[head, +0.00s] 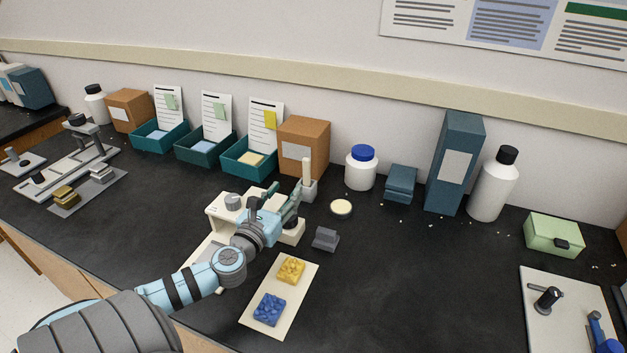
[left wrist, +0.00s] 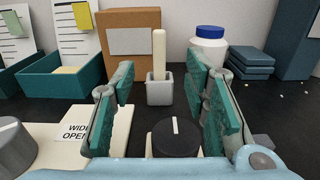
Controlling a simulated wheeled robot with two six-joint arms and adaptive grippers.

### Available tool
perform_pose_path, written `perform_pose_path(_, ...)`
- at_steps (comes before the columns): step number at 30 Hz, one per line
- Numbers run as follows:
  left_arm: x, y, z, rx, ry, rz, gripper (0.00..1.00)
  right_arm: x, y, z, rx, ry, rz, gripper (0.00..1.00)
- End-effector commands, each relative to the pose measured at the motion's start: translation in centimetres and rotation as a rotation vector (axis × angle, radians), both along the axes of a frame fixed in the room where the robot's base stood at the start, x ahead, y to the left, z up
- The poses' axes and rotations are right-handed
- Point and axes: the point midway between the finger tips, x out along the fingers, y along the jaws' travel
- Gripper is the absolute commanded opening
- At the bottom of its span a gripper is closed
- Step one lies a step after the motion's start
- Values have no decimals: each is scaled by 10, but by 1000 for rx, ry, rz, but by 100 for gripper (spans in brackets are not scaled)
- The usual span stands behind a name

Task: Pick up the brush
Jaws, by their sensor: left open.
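The brush, seen as a pale cream handle (head: 307,168), stands upright in a small grey holder (head: 310,190) on the black bench. In the left wrist view the handle (left wrist: 159,54) rises from the grey holder (left wrist: 159,90); any bristles are hidden inside. My left gripper (head: 287,203) is open and empty, close in front of the holder on its left side in the head view. In the left wrist view the brush appears between the two green finger pads (left wrist: 160,84) and beyond them, apparently untouched. My right gripper is out of view.
A cream device with a black knob (left wrist: 175,138) lies below my left gripper. A brown box (head: 304,147) and teal tray (head: 246,158) stand behind the holder. A round cream dish (head: 341,207), grey block (head: 325,239) and white blue-capped jar (head: 361,168) stand to the right.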

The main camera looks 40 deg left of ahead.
Motion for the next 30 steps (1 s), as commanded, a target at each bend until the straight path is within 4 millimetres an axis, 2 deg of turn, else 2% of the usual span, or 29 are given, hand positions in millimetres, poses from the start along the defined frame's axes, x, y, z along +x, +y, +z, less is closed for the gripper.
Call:
perform_pose_path(6, 35, 18, 2, -3, -5, 14, 42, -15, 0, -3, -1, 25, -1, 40)
perform_pose_path(12, 71, 29, 2, -3, -2, 14, 42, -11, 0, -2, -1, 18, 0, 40)
perform_pose_path(17, 85, 32, 1, -3, -2, 12, 42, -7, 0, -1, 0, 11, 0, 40)
perform_pose_path(24, 128, 40, -1, -3, -2, 10, 42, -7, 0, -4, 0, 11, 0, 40)
perform_pose_path(30, 133, 41, -1, -3, -1, 7, 42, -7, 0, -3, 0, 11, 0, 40)
